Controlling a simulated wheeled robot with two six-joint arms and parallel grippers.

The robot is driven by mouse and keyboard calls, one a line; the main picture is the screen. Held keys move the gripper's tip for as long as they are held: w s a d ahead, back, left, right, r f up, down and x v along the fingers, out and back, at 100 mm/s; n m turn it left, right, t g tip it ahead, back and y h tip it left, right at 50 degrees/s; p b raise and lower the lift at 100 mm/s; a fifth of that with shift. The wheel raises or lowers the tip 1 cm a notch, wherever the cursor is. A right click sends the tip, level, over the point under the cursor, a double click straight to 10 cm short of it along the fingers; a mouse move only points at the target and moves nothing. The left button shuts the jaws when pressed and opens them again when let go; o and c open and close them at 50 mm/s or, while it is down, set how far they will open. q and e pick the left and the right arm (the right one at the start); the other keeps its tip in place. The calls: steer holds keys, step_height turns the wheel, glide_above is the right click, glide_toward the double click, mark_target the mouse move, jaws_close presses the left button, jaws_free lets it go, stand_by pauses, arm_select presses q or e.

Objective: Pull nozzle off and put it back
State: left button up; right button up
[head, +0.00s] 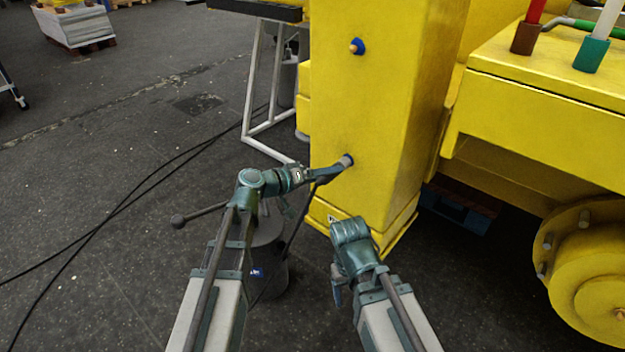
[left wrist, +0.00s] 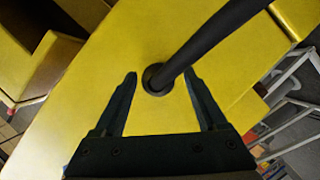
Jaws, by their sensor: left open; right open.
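A blue-rimmed fitting (head: 347,160) with a grey end sits low on the front of the yellow column (head: 385,100); I take it for the nozzle. My left gripper (head: 338,172) is open right at it. In the left wrist view, the open fingers (left wrist: 160,88) stand on both sides of a dark round socket (left wrist: 156,82). A thick black hose (left wrist: 205,45) runs from it to the upper right, apart from both fingers. How the nozzle seats is hidden. My right gripper (head: 338,285) is open and empty below, near the column's foot, its fingers partly hidden.
A second blue fitting (head: 357,46) with a tan tip sits higher on the column. A dark bin (head: 270,272) stands under my left arm. A white stand (head: 258,105) is behind it. A yellow machine with a wheel (head: 585,270) is right. Floor left holds cables.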

arm_select(q)
steer(key=shift+w+d+f, duration=0.15)
steer(key=shift+w+d, duration=0.25)
steer(key=shift+d, duration=0.2)
jaws_close()
stand_by(0.5)
